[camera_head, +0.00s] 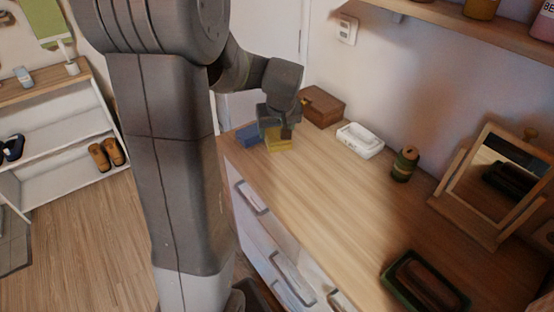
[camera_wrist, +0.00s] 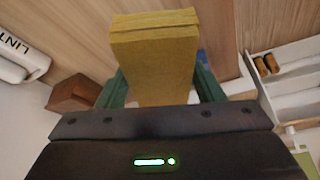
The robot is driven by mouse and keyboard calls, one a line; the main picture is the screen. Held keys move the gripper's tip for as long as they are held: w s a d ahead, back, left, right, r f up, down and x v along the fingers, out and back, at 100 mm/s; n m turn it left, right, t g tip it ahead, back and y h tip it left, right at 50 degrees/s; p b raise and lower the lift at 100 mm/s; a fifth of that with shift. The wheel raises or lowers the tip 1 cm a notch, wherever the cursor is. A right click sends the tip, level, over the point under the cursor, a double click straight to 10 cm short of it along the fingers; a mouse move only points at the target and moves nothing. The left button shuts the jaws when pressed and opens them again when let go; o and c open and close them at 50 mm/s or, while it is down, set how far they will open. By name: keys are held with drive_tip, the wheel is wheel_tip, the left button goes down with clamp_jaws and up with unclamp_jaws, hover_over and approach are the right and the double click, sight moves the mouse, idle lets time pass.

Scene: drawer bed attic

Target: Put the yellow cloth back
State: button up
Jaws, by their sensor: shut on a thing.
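The yellow cloth (camera_wrist: 155,60) is a folded block between the two green fingers of my gripper (camera_wrist: 160,95) in the wrist view. In the head view the cloth (camera_head: 279,145) shows just below my gripper (camera_head: 277,130), at the far end of the wooden dresser top (camera_head: 300,185). My gripper is shut on it. I cannot tell whether the cloth touches the dresser top. A blue folded cloth (camera_head: 249,135) lies beside it to the left, partly hidden by the gripper. It also shows as a small blue patch in the wrist view (camera_wrist: 202,60).
A brown box (camera_head: 323,106), a white dish (camera_head: 359,141), a dark green jar (camera_head: 404,164) and a tilted mirror (camera_head: 497,185) line the wall side. A dark green tray (camera_head: 424,284) sits at the near end. The middle of the top is clear. A shoe shelf (camera_head: 60,130) stands left.

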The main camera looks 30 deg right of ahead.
sight(276, 160)
wheel_tip(276, 160, down, 10)
drive_tip(key=shift+r, duration=0.1)
drive_tip(key=shift+c, duration=0.3)
drive_tip(key=o, duration=0.9)
drive_tip(key=shift+o, duration=0.2)
drive_tip(key=v, duration=1.2)
